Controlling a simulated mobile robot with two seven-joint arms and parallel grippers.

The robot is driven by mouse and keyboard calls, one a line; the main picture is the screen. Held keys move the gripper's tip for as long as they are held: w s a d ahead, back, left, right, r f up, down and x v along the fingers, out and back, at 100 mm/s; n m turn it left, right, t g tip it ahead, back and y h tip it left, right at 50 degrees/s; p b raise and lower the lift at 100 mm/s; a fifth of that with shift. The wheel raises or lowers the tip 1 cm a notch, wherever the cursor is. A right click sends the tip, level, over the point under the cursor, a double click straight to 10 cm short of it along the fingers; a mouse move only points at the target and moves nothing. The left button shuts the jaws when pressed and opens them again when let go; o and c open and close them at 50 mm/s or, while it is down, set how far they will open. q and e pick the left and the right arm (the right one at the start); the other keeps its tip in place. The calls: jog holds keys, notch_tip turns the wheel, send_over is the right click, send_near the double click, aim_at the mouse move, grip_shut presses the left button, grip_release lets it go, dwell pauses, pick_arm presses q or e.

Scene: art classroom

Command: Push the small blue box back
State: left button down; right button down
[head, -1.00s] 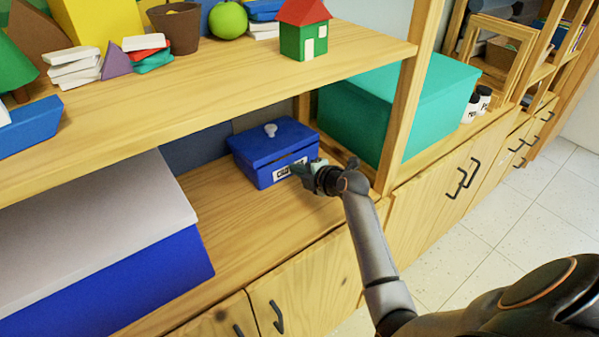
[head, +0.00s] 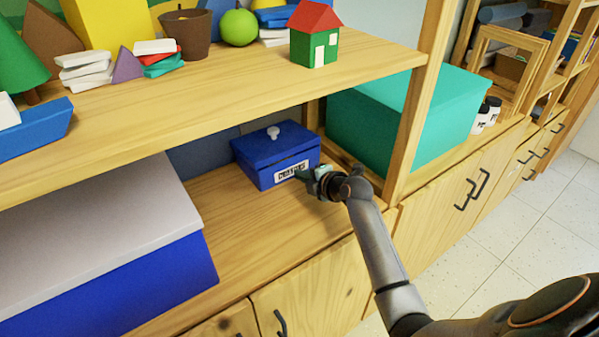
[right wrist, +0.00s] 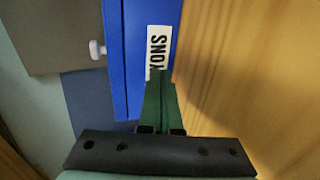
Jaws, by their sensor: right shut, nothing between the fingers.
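The small blue box (head: 277,155) has a lid with a white knob and a white label on its front. It stands upright on the lower shelf (head: 228,213), towards the back. My right gripper (head: 312,178) is shut and empty, at the right end of the box's front face. In the right wrist view the green fingers (right wrist: 158,100) overlap the box front (right wrist: 136,60) beside the label (right wrist: 158,50). Whether they touch it I cannot tell for sure. My left gripper is not in view.
A large blue box with a pale lid (head: 95,225) fills the shelf's left. A wooden upright (head: 418,105) and a teal box (head: 400,125) stand to the right. The upper shelf (head: 220,85) with several toys hangs above. Shelf surface left of the small box is free.

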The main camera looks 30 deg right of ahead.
jog(key=shift+s, duration=0.7)
jog(key=shift+r+p, duration=0.15)
jog(key=shift+p, duration=0.2)
jog(key=shift+s+d+r+p, duration=0.1)
jog(key=shift+s+r+p, duration=0.25)
jog(key=shift+r+p, duration=0.4)
jog(key=shift+s+a+r+p, duration=0.1)
jog(key=shift+s+r+p, duration=0.2)
jog(key=shift+r+p, duration=0.45)
jog(key=shift+s+d+r+p, duration=0.1)
jog(key=shift+s+r+p, duration=0.25)
jog(key=shift+r+p, duration=0.35)
jog(key=shift+s+d+p, duration=0.15)
jog(key=shift+s+p, duration=0.6)
jog(key=shift+s, duration=1.25)
jog(key=shift+f, duration=0.1)
